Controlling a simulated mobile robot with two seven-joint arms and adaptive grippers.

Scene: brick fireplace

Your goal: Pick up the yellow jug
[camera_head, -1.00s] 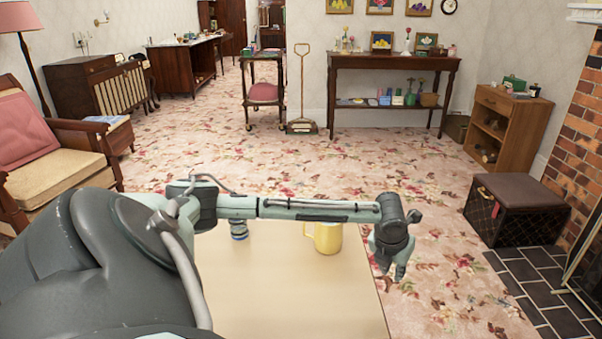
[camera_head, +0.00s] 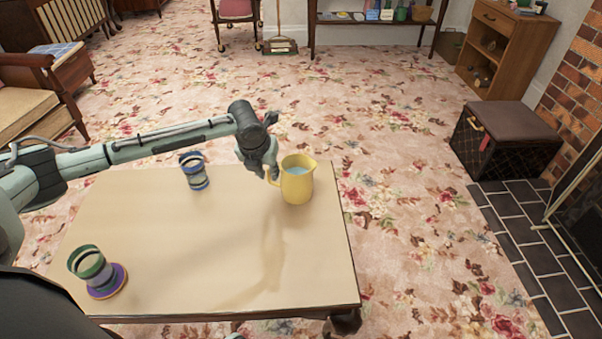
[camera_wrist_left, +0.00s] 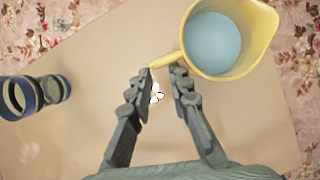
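The yellow jug (camera_head: 297,184) stands upright near the right far corner of the table (camera_head: 190,240), with pale blue contents visible inside. Its handle points left, toward my left gripper (camera_head: 266,174). In the left wrist view, the jug (camera_wrist_left: 259,50) is at the upper right. The open left gripper (camera_wrist_left: 162,72) has its fingertips around the end of the handle (camera_wrist_left: 167,60), with gaps visible; I cannot tell if they touch it.
A striped blue cup (camera_head: 194,172) stands on the table left of the gripper. The table's middle is clear. A dark storage box (camera_head: 507,140) stands on the floor at right.

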